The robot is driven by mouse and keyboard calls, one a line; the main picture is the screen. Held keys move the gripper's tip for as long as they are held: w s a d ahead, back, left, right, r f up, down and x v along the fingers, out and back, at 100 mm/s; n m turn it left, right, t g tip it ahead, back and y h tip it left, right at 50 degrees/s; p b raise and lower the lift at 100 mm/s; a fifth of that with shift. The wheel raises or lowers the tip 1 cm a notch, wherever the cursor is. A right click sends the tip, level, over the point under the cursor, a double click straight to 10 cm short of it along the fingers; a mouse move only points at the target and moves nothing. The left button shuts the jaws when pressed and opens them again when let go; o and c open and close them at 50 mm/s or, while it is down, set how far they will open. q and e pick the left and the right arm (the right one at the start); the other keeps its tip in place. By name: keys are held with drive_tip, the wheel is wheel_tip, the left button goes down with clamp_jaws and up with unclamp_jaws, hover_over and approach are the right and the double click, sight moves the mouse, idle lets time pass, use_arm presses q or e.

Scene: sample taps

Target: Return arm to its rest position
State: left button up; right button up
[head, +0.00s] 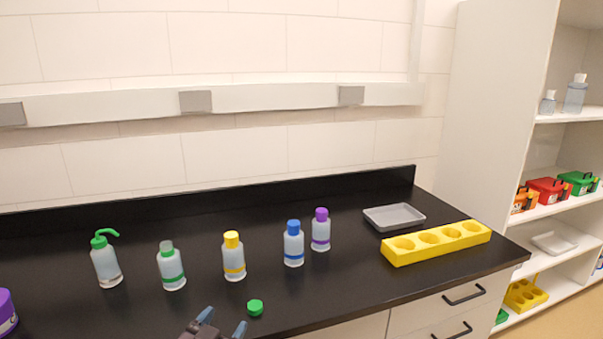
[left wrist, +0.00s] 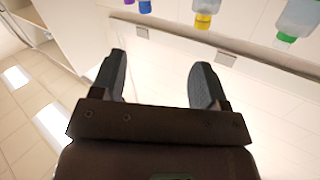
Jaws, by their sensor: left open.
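My left gripper (head: 222,326) shows at the bottom edge of the head view, open and empty, in front of the black counter (head: 340,283). In the left wrist view its two fingers (left wrist: 158,80) are spread with nothing between them. A green cap (head: 255,307) lies on the counter just right of the gripper, apart from it. Behind it stand a bottle with a green band and grey top (head: 171,268), a yellow-capped bottle (head: 233,258), a blue-capped bottle (head: 293,245) and a purple-capped bottle (head: 320,231). My right gripper is not in view.
A green-spouted wash bottle (head: 106,264) stands at left, and a purple object (head: 6,310) at the left edge. A grey tray (head: 394,217) and a yellow holed rack (head: 437,242) sit at right. Shelves (head: 568,114) stand beyond. The counter's right front is clear.

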use_arm(q)
drive_tip(key=s+a+f+n+g+y, duration=0.1)
drive_tip(key=s+a+f, duration=0.3)
drive_tip(key=s+f, duration=0.3)
drive_tip(key=s+a+f+n+g+y+b, duration=0.1)
drive_tip(key=s+a+f, duration=0.3)
drive_tip(key=s+f, duration=0.4)
drive_tip(key=s+a+f+n+g+y+b, duration=0.1)
drive_tip(key=s+a+f+n+g+y, duration=0.1)
drive_tip(key=s+f, duration=0.6)
drive_tip(key=shift+s+a+f+g+y, duration=0.2)
drive_tip(key=shift+s+a+g+y, duration=0.1)
drive_tip(key=shift+s+a+g, duration=0.55)
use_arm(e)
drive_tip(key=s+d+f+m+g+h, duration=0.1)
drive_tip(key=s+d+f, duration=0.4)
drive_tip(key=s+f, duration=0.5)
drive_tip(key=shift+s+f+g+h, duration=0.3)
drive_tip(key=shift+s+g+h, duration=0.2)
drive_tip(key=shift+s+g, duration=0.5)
